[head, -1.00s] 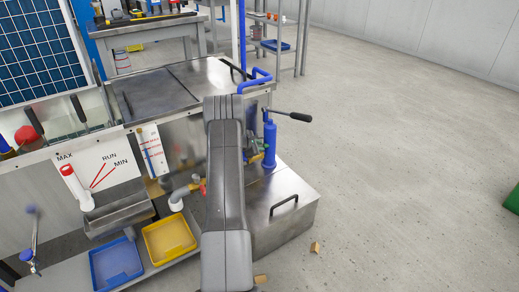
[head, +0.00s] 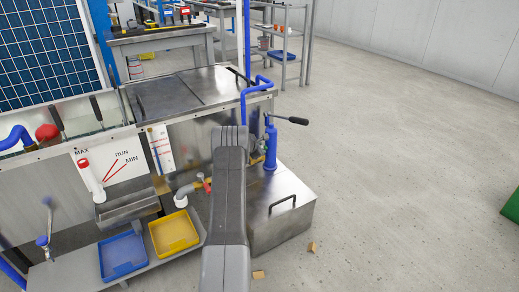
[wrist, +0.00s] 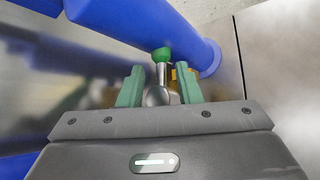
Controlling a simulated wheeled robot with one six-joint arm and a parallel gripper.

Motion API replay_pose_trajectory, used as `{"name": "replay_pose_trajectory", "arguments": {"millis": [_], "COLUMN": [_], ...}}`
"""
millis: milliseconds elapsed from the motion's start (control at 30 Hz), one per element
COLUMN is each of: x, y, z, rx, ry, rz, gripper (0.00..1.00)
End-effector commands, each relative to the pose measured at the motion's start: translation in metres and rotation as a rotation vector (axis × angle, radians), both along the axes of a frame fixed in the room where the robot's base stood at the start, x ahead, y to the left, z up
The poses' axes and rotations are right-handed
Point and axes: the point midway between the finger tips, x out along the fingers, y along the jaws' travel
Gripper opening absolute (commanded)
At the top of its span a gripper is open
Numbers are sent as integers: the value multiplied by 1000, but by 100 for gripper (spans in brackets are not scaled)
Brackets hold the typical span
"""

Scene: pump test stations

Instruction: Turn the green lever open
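In the wrist view, a small green piece (wrist: 162,54), which looks like the end of the green lever, sits on a metal stem against a blue pipe (wrist: 140,25). A rounded metal part (wrist: 159,95) lies below it. My gripper (wrist: 159,68) is open, its two pale green fingers apart on either side of the stem. I cannot tell whether either finger touches it. The green piece is just beyond the fingertips. In the head view my own arm hides my gripper and most of the valve area beside the blue pump cylinder (head: 271,145).
A black-handled pump lever (head: 290,120) sticks out right of the cylinder. A steel box (head: 285,222) with a handle stands below. A yellow tray (head: 174,232) and a blue tray (head: 122,255) lie to the left. The floor on the right is mostly clear.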

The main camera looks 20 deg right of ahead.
Motion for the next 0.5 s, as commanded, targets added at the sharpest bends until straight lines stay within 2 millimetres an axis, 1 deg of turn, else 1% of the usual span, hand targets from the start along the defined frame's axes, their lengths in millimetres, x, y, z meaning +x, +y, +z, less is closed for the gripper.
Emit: {"name": "replay_pose_trajectory", "arguments": {"millis": [333,500], "x": [0,-5], "y": [0,6], "z": [1,8], "rx": [1,0], "ry": [-2,-2], "rz": [-1,-1], "gripper": [41,41]}}
